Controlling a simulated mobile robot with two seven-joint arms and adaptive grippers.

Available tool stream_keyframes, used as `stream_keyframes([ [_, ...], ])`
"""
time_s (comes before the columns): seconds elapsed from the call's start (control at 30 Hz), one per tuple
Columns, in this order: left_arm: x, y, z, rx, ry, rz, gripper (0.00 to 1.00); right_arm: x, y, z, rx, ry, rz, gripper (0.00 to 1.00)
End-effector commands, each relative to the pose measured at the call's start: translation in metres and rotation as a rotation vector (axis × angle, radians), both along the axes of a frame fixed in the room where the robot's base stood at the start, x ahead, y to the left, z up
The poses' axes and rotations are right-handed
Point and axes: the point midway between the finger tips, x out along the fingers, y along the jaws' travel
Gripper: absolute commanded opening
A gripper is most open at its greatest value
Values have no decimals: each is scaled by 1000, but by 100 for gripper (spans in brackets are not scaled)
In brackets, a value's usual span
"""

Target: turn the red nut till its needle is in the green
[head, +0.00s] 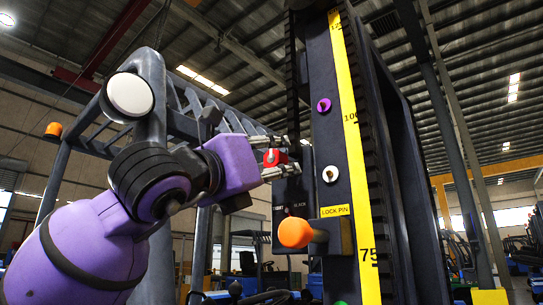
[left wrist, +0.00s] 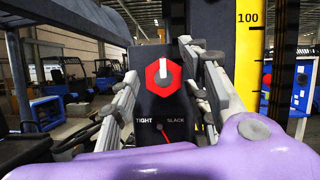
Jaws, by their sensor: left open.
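The red nut (left wrist: 163,77) is a hexagon with a pale mark at its middle, on the face of a dark box (left wrist: 150,105). In the head view the nut (head: 275,157) shows between my fingers. Below it the box reads TIGHT at left and SLACK at right, with a small needle (left wrist: 164,134) near the middle between the words. I cannot make out a green zone. My left gripper (left wrist: 162,58) is open, one finger on each side of the nut; in the head view it (head: 284,156) reaches the box from the left. I cannot tell whether the fingers touch the nut. My right gripper is not in view.
A dark upright mast (head: 330,120) with a yellow scale (head: 352,130) stands right of the box. A grey frame (head: 185,100) stands behind my arm.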

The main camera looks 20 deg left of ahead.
Motion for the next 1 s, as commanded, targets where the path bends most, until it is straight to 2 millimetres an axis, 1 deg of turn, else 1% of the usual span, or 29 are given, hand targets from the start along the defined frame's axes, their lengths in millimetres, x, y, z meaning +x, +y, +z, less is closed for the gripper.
stream_keyframes([
  [0.1,4,-1,2,0,0,-1,42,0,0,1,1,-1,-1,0],
  [0.3,5,-2,1,1,1,-1,42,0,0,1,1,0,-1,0],
  [0.33,5,-2,1,1,1,-1,41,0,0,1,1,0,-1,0],
  [0.6,5,-1,1,0,1,1,6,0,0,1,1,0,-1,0],
  [0.63,5,-1,1,0,1,1,3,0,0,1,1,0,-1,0],
  [0.83,5,0,1,11,-2,2,3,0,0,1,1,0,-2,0],
  [1.0,6,1,1,62,-19,2,3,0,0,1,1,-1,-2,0],
])
